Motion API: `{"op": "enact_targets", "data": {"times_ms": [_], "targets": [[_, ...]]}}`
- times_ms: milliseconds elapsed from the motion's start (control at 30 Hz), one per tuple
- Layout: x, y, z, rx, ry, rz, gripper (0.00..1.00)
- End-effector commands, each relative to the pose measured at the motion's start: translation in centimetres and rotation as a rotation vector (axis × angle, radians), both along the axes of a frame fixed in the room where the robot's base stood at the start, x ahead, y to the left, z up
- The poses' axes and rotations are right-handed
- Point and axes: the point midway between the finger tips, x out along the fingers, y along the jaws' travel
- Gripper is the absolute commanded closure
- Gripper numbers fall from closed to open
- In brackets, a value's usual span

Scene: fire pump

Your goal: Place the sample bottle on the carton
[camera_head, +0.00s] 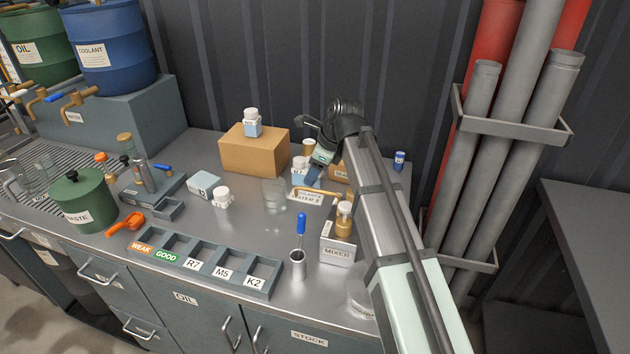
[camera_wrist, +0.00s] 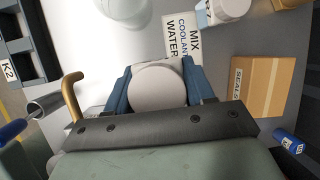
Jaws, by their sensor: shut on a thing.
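My gripper (camera_wrist: 157,88) is shut on a white round-topped thing (camera_wrist: 158,84), seen from above between its two blue fingers. It looks like a bottle cap; its label and lower part are hidden. In the head view one blue finger of my gripper (camera_head: 313,176) shows, and my arm hides the held thing. The brown carton (camera_head: 250,156) stands at the back of the bench. A white-capped bottle with a blue label (camera_head: 252,124) stands upright on its top. Similar bottles (camera_head: 222,199) and (camera_head: 299,170) stand on the bench. I cannot tell which is the sample bottle.
A clear beaker (camera_head: 274,196) and a coolant-water sign (camera_head: 308,197) lie between my gripper and the front tray (camera_head: 205,262). The seals box (camera_wrist: 262,86) and a blue can (camera_head: 399,161) are behind.

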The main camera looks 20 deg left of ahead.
Motion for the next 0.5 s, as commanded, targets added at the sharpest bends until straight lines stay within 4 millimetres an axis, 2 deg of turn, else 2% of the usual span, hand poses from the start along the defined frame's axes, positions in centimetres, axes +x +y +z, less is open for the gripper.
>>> {"op": "enact_targets", "data": {"times_ms": [133,267,333,500], "targets": [[0.5,-0.7,1.0,0.001,0.006,-0.012,0.82],[2.0,-2.8,1.5,0.001,0.015,-0.047,0.82],[3.9,-4.2,2.1,0.002,0.020,-0.074,0.82],[11.2,-6.5,4.6,0.002,0.034,-0.132,0.82]]}}
